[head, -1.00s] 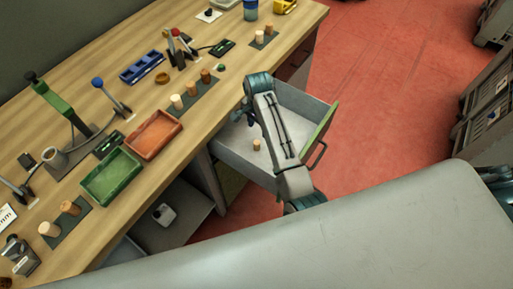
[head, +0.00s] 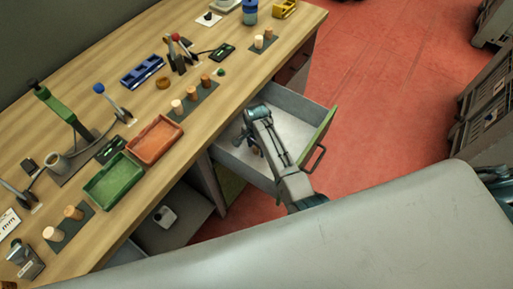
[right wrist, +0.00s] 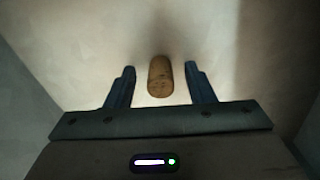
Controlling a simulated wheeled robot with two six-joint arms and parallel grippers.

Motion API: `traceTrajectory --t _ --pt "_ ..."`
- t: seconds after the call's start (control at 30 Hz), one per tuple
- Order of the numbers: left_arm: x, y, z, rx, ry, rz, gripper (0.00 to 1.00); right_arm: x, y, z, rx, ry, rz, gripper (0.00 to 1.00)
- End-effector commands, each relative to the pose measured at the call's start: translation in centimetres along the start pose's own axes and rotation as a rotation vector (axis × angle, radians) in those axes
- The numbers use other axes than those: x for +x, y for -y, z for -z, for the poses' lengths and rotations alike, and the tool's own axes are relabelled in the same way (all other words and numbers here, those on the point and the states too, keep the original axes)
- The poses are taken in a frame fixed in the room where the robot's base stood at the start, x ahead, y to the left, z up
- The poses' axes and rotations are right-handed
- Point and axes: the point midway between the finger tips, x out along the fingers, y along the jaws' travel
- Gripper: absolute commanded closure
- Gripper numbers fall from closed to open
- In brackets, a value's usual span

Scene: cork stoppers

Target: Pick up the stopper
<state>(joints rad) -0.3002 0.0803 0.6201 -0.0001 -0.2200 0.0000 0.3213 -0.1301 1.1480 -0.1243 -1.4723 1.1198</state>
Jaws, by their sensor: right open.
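A brown cork stopper (right wrist: 160,77) stands in the open drawer (head: 300,103) of the workbench. In the right wrist view it lies between the two dark fingers of my right gripper (right wrist: 160,69), with a gap on each side. The gripper is open and holds nothing. In the head view my right gripper (head: 249,139) is down inside the drawer, and the arm mostly hides the stopper there. My left gripper is not in view.
The drawer walls and its green front (head: 320,133) enclose the right gripper. On the bench (head: 209,117) stand other corks on dark mats, a green tray (head: 113,181), an orange tray (head: 155,141) and several tools.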

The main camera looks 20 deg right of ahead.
Motion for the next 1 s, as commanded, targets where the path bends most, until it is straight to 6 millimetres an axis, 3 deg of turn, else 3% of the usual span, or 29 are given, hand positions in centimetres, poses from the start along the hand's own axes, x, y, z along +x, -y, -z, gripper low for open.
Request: traceTrajectory --t 0.13,0.37,0.77,1.0 --pt "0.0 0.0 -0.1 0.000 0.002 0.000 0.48 0.0 0.0 0.0 0.000 0.000 0.000 0.53" --pt "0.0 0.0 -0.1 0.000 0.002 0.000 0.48 0.0 0.0 0.0 0.000 0.000 0.000 0.98" --pt "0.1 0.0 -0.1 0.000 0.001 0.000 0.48 -0.3 0.0 0.0 0.000 0.000 0.000 0.99" --pt "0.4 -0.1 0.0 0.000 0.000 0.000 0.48 -2.8 0.1 -0.1 0.001 0.000 0.003 0.99"
